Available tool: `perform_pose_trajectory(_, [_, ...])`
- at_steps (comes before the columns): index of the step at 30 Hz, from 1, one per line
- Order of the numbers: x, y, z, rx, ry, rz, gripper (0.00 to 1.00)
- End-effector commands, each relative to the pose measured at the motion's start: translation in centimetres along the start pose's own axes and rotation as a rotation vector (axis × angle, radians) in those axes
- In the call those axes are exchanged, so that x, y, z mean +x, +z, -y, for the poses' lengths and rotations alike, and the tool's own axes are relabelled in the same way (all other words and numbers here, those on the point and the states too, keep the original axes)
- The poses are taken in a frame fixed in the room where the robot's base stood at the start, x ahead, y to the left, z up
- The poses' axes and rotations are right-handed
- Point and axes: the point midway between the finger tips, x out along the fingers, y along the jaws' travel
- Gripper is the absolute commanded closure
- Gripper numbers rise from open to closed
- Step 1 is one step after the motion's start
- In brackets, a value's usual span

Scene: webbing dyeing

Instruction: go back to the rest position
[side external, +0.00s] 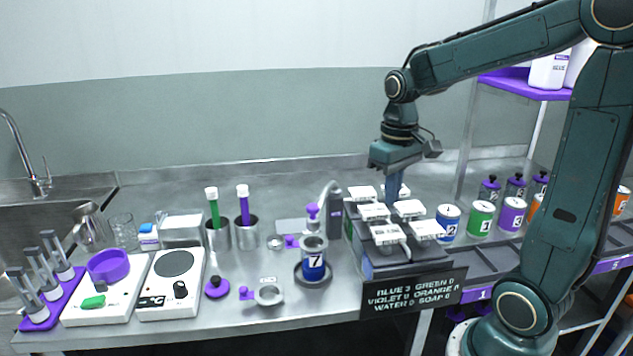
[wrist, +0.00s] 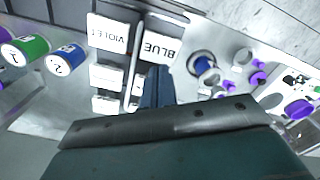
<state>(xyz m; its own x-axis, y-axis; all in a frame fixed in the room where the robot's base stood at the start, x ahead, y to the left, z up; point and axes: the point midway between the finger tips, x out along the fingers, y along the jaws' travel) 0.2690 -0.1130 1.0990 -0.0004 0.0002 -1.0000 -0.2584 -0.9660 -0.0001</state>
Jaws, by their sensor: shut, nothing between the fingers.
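My gripper (side external: 393,190) points straight down over the back of a bank of white labelled keys (side external: 374,212), with its fingers closed together and empty. In the wrist view the gripper (wrist: 155,88) shows at the edge of the key marked BLUE (wrist: 158,47), beside the one marked VIOLET (wrist: 107,33). I cannot tell whether the fingertips touch a key. A black sign (side external: 412,293) in front of the bank reads BLUE 3, with GREEN, VIOLET, ORANGE, WATER and SOAP at 0.
Numbered paint cans (side external: 481,218) stand close to the right of the bank. A violet shelf (side external: 525,86) with white bottles is at upper right. Metal cups with green and violet tubes (side external: 214,208), a hotplate (side external: 172,285) and a scale stand left. Space above the bench is clear.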

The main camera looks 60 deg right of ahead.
Motion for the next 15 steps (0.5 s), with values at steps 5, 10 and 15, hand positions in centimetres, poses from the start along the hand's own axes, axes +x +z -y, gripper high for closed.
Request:
perform_pose_trajectory(5, [-0.68, 0.01, 0.00, 0.000, 0.000, -0.001, 1.00])
perform_pose_trajectory(10, [-0.70, 0.02, 0.00, 0.000, 0.000, 0.000, 1.00])
perform_pose_trajectory(15, [-0.74, 0.06, 0.07, -0.001, 0.000, -0.003, 1.00])
